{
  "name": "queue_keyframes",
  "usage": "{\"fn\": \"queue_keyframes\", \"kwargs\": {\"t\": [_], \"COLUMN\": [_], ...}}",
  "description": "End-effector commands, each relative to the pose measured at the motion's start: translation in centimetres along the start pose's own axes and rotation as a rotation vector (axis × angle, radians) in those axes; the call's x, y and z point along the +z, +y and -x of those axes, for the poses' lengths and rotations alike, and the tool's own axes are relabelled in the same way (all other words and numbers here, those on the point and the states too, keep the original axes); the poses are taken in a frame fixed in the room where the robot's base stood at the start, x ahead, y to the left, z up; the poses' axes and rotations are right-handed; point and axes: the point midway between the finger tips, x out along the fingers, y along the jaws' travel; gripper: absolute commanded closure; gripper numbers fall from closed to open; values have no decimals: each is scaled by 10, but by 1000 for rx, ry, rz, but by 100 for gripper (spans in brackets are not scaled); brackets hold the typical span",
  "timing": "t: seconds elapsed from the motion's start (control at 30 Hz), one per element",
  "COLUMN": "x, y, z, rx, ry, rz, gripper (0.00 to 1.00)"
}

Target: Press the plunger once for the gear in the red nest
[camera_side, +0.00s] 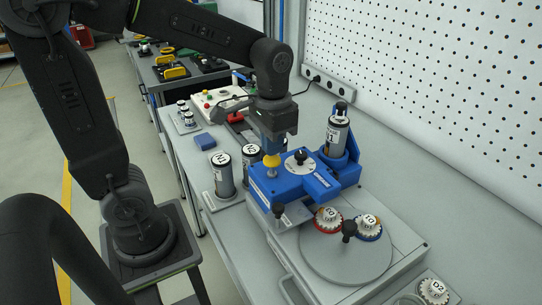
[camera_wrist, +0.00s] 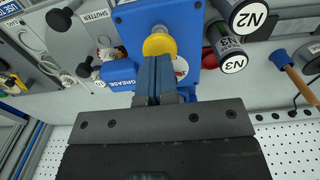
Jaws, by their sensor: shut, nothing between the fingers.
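The yellow plunger cap (camera_side: 271,160) stands on the blue grease dispenser (camera_side: 293,184). My gripper (camera_side: 271,151) is shut and empty, fingers pointing down, with its tips right at the top of the cap; I cannot tell whether they touch. In the wrist view the closed fingertips (camera_wrist: 156,60) overlap the lower edge of the yellow cap (camera_wrist: 159,44). The red nest (camera_side: 317,225) holds a white-topped gear (camera_side: 328,215) and sits on a round grey turntable (camera_side: 345,262), in front of the dispenser. A second gear (camera_side: 367,222) sits in the blue nest (camera_side: 373,238).
Labelled canisters (camera_side: 223,174) stand left of the dispenser, and another canister (camera_side: 337,133) stands upright on its back. A black knob (camera_side: 349,228) rises from the turntable. Another gear (camera_side: 433,290) lies at the lower right. A perforated wall panel (camera_side: 430,80) bounds the right side.

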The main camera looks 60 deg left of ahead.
Motion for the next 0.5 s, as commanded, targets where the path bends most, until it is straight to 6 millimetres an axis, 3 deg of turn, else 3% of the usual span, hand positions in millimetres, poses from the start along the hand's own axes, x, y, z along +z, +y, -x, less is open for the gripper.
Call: {"fn": "queue_keyframes", "kwargs": {"t": [0.5], "x": [0], "y": [0], "z": [35], "rx": [0], "ry": [2], "rz": [0], "gripper": [100]}}
